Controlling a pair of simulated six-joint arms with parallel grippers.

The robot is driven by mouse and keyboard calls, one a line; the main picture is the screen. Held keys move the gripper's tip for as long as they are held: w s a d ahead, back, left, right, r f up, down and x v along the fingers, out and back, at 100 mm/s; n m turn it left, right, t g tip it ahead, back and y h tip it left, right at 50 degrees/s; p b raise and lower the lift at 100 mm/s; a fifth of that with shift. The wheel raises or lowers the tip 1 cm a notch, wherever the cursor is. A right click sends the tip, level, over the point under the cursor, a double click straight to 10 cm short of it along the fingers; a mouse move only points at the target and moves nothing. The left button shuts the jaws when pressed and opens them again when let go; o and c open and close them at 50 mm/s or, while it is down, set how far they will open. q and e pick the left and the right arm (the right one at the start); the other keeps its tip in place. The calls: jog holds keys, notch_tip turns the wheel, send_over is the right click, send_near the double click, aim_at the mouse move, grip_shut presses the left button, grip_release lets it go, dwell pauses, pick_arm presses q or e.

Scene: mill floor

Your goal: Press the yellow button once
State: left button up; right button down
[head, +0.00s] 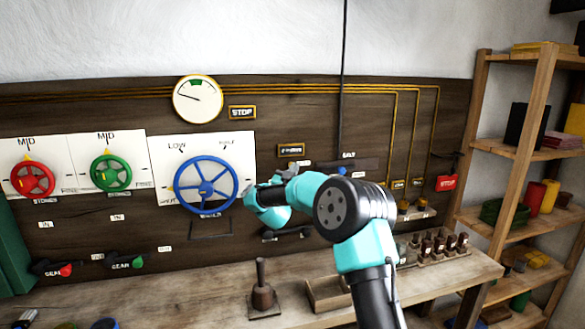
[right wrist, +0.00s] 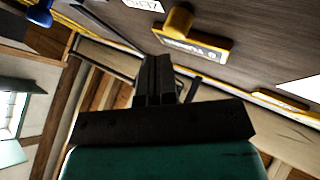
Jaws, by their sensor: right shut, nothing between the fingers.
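The yellow button (right wrist: 180,18) sticks out from the dark wall board beside a yellow-framed sign, which reads upside down in the right wrist view. In the head view the button (head: 293,167) is a small yellowish spot under its sign, close to my right arm. My right gripper (head: 284,178) is near the wall just below the button and partly hidden by its own arm. In the right wrist view its dark fingers (right wrist: 158,75) are together and empty, with a visible gap between them and the button. My left gripper is not in view.
A large blue handwheel (head: 207,184) stands left of my right gripper. A dark lever panel (head: 348,167) is to its right. Below, the wooden bench (head: 215,290) carries a stamp-like block (head: 263,290) and a tray. A shelf (head: 515,150) stands at the far right.

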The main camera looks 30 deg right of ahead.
dwell(0.3)
jog(key=s, duration=0.2)
jog(key=s+a, duration=0.1)
jog(key=s, duration=0.2)
jog(key=shift+a, duration=0.15)
jog(key=shift+w, duration=0.1)
dwell(0.8)
